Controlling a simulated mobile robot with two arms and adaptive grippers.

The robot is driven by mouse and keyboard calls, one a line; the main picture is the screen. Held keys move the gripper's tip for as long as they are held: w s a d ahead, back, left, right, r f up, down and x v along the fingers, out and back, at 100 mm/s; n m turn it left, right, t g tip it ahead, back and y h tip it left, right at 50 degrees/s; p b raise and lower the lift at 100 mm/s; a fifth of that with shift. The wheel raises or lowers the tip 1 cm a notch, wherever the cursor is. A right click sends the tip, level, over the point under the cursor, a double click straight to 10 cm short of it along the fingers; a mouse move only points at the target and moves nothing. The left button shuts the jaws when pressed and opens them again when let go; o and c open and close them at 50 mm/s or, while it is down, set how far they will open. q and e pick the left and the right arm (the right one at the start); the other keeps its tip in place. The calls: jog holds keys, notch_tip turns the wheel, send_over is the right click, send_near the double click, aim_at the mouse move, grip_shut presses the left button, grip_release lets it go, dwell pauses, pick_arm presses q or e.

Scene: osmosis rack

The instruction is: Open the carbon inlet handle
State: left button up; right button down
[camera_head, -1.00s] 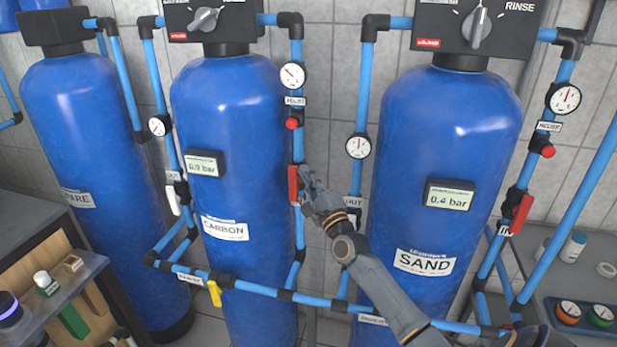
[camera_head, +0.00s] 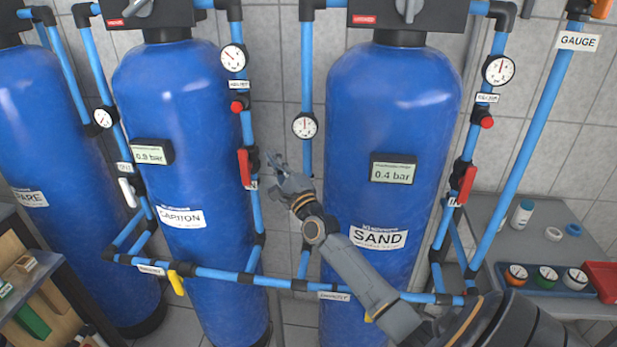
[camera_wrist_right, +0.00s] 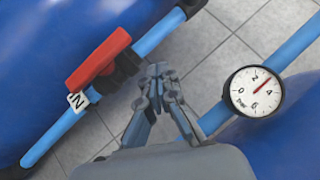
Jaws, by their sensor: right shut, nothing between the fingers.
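The red carbon inlet handle (camera_head: 244,167) is on the blue pipe just right of the tank labelled CARBON (camera_head: 178,190). It lies along the pipe. In the right wrist view the red handle (camera_wrist_right: 98,58) is at the upper left, parallel to its pipe, above a white IN label (camera_wrist_right: 77,100). My right gripper (camera_head: 276,164) is to the right of the handle, apart from it. In the wrist view the right gripper (camera_wrist_right: 159,72) has its fingertips together with nothing between them. My left gripper is out of view.
A gauge (camera_head: 304,126) on a second pipe is close to the right gripper, and the SAND tank (camera_head: 390,110) stands behind my right arm. A red button-like knob (camera_head: 237,106) sits above the handle. A grey bench (camera_head: 500,262) with small jars is at right.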

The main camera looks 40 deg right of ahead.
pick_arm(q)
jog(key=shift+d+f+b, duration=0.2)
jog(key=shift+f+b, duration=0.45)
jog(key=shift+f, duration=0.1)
pick_arm(e)
jog(key=s+a, duration=0.1)
jog(key=s, duration=0.8)
jog(key=shift+s+a, duration=0.2)
jog(key=shift+s, duration=0.05)
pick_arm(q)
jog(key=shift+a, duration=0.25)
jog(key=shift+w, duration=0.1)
